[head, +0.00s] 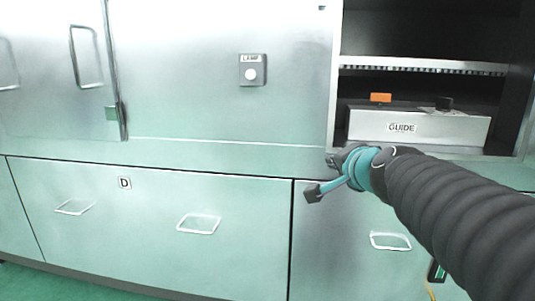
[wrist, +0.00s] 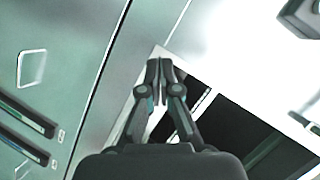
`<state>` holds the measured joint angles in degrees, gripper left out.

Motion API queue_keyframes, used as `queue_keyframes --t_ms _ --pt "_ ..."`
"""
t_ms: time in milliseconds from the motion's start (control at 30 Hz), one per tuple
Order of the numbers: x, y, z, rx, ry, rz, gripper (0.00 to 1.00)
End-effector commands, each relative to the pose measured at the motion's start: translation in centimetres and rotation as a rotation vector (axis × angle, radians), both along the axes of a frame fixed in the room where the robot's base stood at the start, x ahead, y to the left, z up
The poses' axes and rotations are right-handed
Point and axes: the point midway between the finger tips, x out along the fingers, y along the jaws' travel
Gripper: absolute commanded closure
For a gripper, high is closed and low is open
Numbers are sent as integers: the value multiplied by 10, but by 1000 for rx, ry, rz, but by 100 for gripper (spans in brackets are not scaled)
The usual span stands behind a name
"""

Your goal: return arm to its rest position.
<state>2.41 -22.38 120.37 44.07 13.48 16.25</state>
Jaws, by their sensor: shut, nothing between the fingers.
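My arm reaches in from the right in the head view, in a dark ribbed sleeve with a teal band near its end. My gripper (wrist: 160,72) shows in the middle of the wrist view. Its two dark fingers are together with nothing between them. In the head view the end of the arm is in front of the cabinet, just below and left of the box marked GUIDE (head: 420,127). The fingertips are hard to make out there. I cannot tell whether the gripper touches the cabinet.
A LAMP switch (head: 252,70) is on the upper panel. The open bay at right has a slotted shelf (head: 425,66); an orange block (head: 380,98) sits on the GUIDE box. Drawers with handles (head: 198,224) line the lower front; one is marked D. Green floor shows at lower left.

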Motion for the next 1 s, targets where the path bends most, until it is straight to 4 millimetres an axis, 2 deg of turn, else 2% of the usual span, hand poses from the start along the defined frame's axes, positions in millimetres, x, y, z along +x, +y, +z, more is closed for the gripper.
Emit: queue_keyframes --t_ms 167,233,300,400,500,567,667,800,1000 --pt "-51 19 -70 -279 203 219 100" --pt "-83 21 -102 -412 304 322 100" --pt "-118 19 -133 -535 406 417 100" --pt "-168 7 -168 -694 542 531 100" --pt "-211 -8 -190 -818 647 600 100" --pt "-227 -15 -197 -865 675 611 100" --pt "-237 -18 -196 -892 663 606 100" --pt "-239 -17 -188 -897 637 598 100" --pt "-239 -16 -188 -897 634 598 100"
